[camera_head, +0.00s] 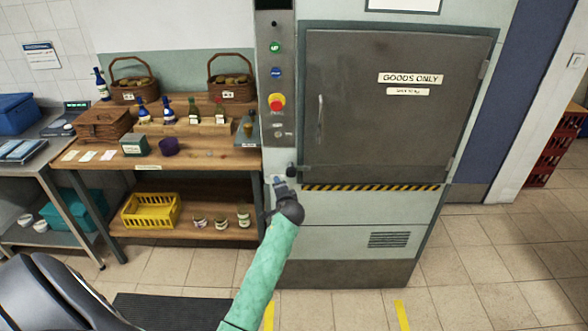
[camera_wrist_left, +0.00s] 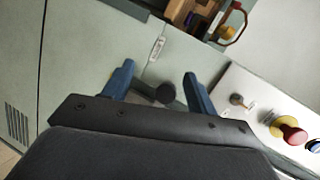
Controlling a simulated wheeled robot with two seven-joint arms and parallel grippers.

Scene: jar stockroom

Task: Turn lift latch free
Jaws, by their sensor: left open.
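The lift latch is a small dark knob (camera_head: 291,169) at the lower left corner of the grey lift door (camera_head: 395,110). It also shows in the left wrist view as a dark round knob (camera_wrist_left: 166,93) between the blue fingers. My left gripper (camera_head: 280,180) is just below and left of the latch in the head view. In the wrist view its fingers (camera_wrist_left: 159,70) are open, one on each side of the knob, with gaps showing. Whether either finger touches it I cannot tell. My right gripper is not in view.
A control column holds a red stop button (camera_head: 277,102), which also shows right of the fingers in the wrist view (camera_wrist_left: 289,131). A wooden workbench (camera_head: 190,158) with baskets and bottles stands close left. The floor (camera_head: 480,260) in front of the lift's right side is clear.

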